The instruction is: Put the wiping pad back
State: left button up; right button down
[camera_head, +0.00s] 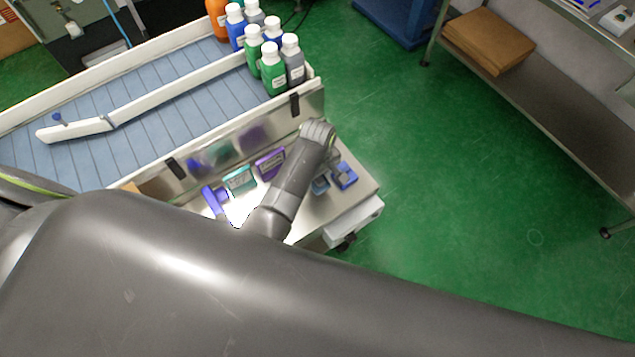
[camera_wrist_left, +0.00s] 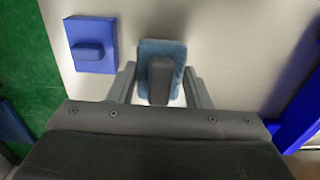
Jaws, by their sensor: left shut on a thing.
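The wiping pad, a light blue pad with a dark grey handle, is in the middle of the left wrist view (camera_wrist_left: 176,47), over a pale metal surface. A small part of it shows below my wrist in the head view (camera_head: 320,186). My left gripper (camera_wrist_left: 160,82) is shut on the pad, with a finger on each side of the handle. Whether the pad touches the surface is unclear. My right gripper is not in view.
A blue block with a knob (camera_wrist_left: 104,62) lies left of the pad in the wrist view. The metal table (camera_head: 362,190) also holds a teal box (camera_head: 240,180) and purple items (camera_head: 270,164). Behind are a conveyor (camera_head: 80,155) and several bottles (camera_head: 272,75).

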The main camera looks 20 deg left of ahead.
aim_at(317, 184)
pick_arm(q)
jog(key=shift+f, duration=1.85)
jog(key=shift+f, duration=0.1)
jog(key=o, duration=1)
jog(key=shift+c, duration=0.2)
jog(key=shift+r, duration=0.2)
notch_tip(317, 184, up, 12)
jog(key=shift+f, duration=0.1)
